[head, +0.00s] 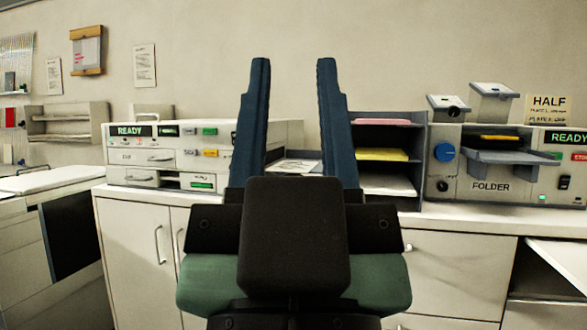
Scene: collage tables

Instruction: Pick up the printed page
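A white page with dark marks (298,167) lies in a tray on the counter, seen between my gripper's fingers. It looks like the printed page, but its print is too small to read. My gripper (293,64) is in front of the counter with its two blue fingers wide apart and nothing between them. The page is behind the gripper, apart from it. The fingers and the dark gripper body hide parts of the tray and its surroundings.
A white machine marked READY (150,156) stands left of the page. A grey shelf (421,150) holding pink, yellow and white paper stands right, beside a machine marked FOLDER (492,188). White cabinets (139,240) are below. An open drawer (560,254) juts out at right.

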